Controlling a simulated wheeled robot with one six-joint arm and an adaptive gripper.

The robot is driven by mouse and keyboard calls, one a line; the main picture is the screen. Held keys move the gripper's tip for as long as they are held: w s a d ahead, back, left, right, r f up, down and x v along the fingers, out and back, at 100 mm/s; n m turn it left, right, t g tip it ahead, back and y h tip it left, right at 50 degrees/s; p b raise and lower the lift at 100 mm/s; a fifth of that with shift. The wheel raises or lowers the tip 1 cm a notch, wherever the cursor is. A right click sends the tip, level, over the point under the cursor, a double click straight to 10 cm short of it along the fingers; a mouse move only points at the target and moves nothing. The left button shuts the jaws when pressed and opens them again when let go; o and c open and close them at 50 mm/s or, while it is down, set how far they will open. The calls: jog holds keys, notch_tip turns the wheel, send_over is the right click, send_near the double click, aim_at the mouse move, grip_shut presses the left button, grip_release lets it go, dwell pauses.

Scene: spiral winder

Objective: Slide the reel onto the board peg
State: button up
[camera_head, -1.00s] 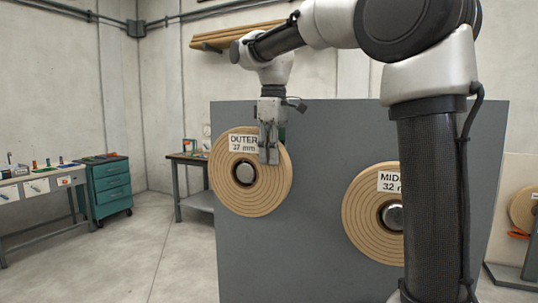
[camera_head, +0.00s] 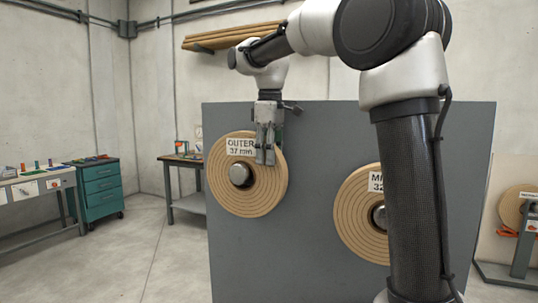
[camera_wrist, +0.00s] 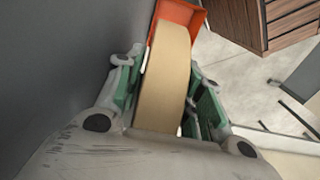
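The tan reel labelled OUTER 37 mm (camera_head: 228,198) stands upright close to the grey board (camera_head: 320,135), at its upper left. A round metal peg end (camera_head: 239,175) sticks out through the reel's centre hole. My gripper (camera_head: 265,155) reaches down from above over the reel's upper right rim, one finger in front and the other hidden behind. In the wrist view the reel's rim (camera_wrist: 165,85) lies between the green finger pads, which look closed on it. Pad contact is hard to make out. How far the reel's back is from the board is hidden.
A second reel, its label partly hidden (camera_head: 350,220), sits on another peg lower right, partly behind my arm. A workbench (camera_head: 188,207) and teal drawer cabinet (camera_head: 103,185) stand left. An orange object (camera_wrist: 180,14) shows beyond the reel. Floor left of the board is clear.

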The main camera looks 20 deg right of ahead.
jog(key=o, duration=0.3)
jog(key=shift+f, duration=0.1)
notch_tip(320, 180, up, 12)
jog(key=shift+r, duration=0.1)
jog(key=s+d+f+m+t, duration=0.2)
jog(key=s+d+f+m, duration=0.2)
jog(key=s+f, duration=0.9)
jog(key=s+d+f+m+t, duration=0.2)
jog(key=s+d+f+m, duration=0.2)
jog(key=s+f, duration=0.8)
jog(key=shift+s+d+f+m, duration=0.35)
jog(key=shift+s+m, duration=0.1)
jog(key=shift+m, duration=0.05)
